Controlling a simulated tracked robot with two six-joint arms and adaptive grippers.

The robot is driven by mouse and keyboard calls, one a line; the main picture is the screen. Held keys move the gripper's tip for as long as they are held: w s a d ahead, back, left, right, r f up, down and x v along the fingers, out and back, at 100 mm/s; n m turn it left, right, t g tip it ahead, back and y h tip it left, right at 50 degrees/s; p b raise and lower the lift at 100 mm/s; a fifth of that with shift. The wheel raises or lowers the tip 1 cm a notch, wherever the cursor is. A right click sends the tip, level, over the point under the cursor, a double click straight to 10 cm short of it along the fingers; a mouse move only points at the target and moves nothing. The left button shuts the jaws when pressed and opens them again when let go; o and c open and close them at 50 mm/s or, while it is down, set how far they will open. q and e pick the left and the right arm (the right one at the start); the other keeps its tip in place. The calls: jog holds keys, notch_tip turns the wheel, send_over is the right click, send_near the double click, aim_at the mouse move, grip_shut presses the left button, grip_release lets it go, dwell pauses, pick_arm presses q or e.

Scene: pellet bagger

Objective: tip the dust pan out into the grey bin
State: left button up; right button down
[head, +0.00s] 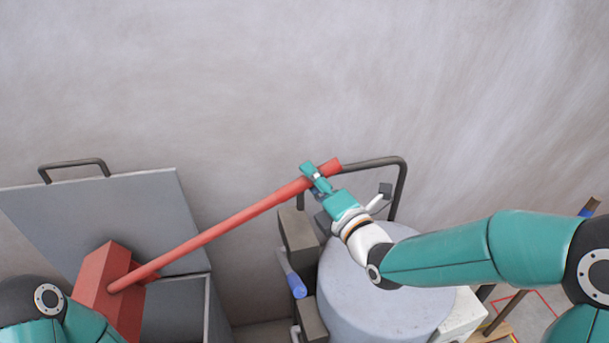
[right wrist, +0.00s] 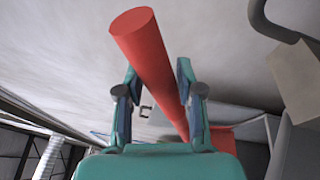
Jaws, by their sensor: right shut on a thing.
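The dust pan is red, with a box-shaped pan (head: 108,285) at lower left in the head view and a long straight handle (head: 225,226). My right gripper (head: 318,180) is shut on the handle near its upper end. In the right wrist view the handle (right wrist: 150,60) passes between the fingers (right wrist: 157,78), and part of the pan shows far behind. The grey bin (head: 207,310) stands at lower left with its lid (head: 150,205) raised. The pan is over the bin's opening and hides much of it. I cannot see the pan's contents. My left gripper is out of view.
A round grey drum (head: 375,290) stands below my right forearm, with a dark bent pipe (head: 402,185) behind it. Dark boxes and a blue-ended handle (head: 297,287) sit between drum and bin. A plain grey wall (head: 250,90) fills the back.

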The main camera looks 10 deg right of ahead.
jog(key=d+f+m, duration=0.1)
jog(key=d+f, duration=0.4)
jog(key=d, duration=0.1)
jog(key=shift+f+m+t+b, duration=0.3)
jog(key=shift+f+t+b, duration=0.1)
jog(key=shift+w+r, duration=0.1)
jog(key=shift+r, duration=0.05)
dwell(1.4)
